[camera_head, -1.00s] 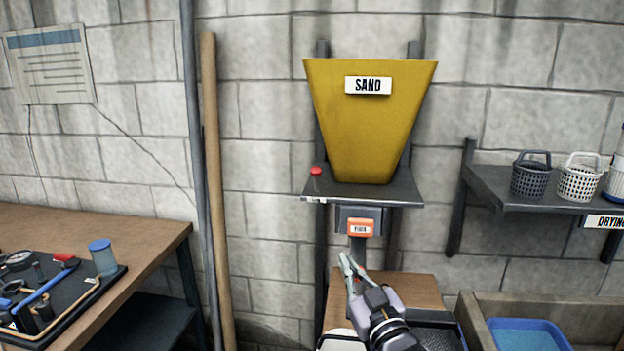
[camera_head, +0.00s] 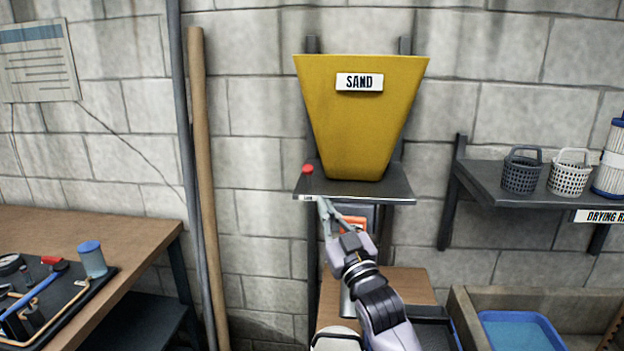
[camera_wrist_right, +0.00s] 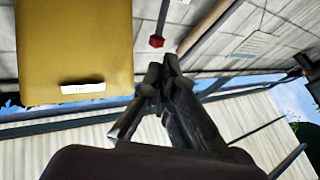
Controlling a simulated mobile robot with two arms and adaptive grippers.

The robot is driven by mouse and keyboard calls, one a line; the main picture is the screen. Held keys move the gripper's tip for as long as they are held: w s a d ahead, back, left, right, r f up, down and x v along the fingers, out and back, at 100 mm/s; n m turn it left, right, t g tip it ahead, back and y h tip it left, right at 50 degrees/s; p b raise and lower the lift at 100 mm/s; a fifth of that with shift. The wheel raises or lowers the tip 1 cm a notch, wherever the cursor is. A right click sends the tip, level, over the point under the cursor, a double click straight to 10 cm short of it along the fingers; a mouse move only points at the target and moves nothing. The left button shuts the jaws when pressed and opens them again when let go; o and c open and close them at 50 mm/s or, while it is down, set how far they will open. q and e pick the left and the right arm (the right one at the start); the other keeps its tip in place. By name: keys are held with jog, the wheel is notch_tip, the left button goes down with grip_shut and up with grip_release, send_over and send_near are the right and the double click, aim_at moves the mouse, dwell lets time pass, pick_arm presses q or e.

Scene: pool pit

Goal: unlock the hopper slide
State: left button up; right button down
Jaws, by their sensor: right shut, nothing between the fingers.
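The yellow sand hopper (camera_head: 361,125) stands on a dark shelf (camera_head: 390,190) against the block wall. A red knob (camera_head: 308,169) on a pin sticks up at the shelf's front left corner. The orange slide piece (camera_head: 352,223) under the shelf is partly hidden by my right gripper. My right gripper (camera_head: 323,205) is shut and empty, pointing up just below the shelf's front edge, below and a little right of the knob. In the right wrist view the knob (camera_wrist_right: 156,42) shows just beyond the fingertips, apart from them, with the hopper (camera_wrist_right: 75,40) to the left. My left gripper is out of view.
A wooden workbench (camera_head: 90,235) with a tray of tools is at the left. Two poles lean on the wall beside it. At the right, a shelf (camera_head: 490,185) holds baskets and a filter. Below stands a blue tray (camera_head: 510,318).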

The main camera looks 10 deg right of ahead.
aim_at(307, 174)
jog(key=p+x, duration=0.1)
jog(key=x, duration=0.6)
jog(key=shift+w+r+p, duration=0.2)
jog(key=shift+w+p, duration=0.05)
jog(key=shift+p, duration=0.15)
jog(key=shift+w+a, duration=0.15)
jog(key=shift+w, duration=0.35)
jog(key=shift+r, duration=0.1)
